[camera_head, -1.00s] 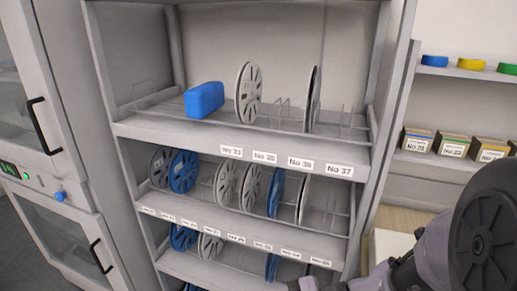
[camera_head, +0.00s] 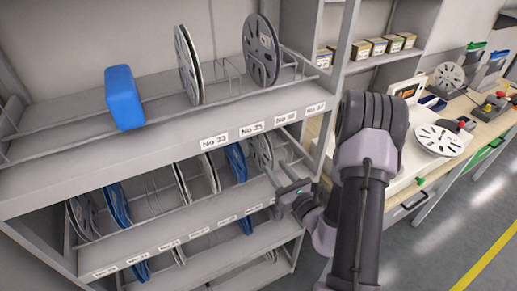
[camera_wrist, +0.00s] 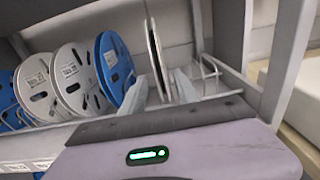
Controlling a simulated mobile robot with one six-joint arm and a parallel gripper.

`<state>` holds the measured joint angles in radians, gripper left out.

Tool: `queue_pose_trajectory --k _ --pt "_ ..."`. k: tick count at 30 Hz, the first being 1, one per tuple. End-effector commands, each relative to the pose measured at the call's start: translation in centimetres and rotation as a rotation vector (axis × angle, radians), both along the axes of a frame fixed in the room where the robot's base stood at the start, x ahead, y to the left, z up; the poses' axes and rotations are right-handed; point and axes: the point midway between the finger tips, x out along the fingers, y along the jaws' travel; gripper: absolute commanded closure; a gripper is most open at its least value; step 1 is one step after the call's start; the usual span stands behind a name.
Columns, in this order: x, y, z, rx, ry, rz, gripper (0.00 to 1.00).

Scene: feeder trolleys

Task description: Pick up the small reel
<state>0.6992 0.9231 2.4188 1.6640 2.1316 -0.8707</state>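A small grey-white reel (camera_head: 262,150) stands upright at the right end of the middle shelf. In the wrist view the reel (camera_wrist: 157,58) is seen nearly edge-on. My gripper (camera_head: 288,178) reaches in from the right at the front of that shelf. In the wrist view my gripper (camera_wrist: 161,90) is open, with one pale finger on each side of the reel's line. Whether the fingers touch the reel I cannot tell. The reel's lower part is partly hidden in the head view.
A blue reel (camera_head: 236,162) stands left of the small reel, with several white reels beyond. The wire divider (camera_wrist: 208,72) and shelf upright (camera_wrist: 232,35) are close on the right. Above, the top shelf holds a blue box (camera_head: 124,97) and large reels (camera_head: 262,50).

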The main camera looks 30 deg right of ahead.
Motion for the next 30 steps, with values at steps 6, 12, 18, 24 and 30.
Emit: queue_pose_trajectory --k 6,12,18,24,30 --pt "2.9 0.1 0.1 0.0 0.0 0.002 0.63" --pt "6.7 0.1 0.2 -0.001 -0.002 0.003 0.63" --pt "8.0 0.1 0.2 0.001 0.001 0.001 0.63" --pt "8.0 0.1 0.2 0.001 0.001 0.001 0.78" --pt "7.9 0.1 0.2 0.001 0.001 0.001 1.0"
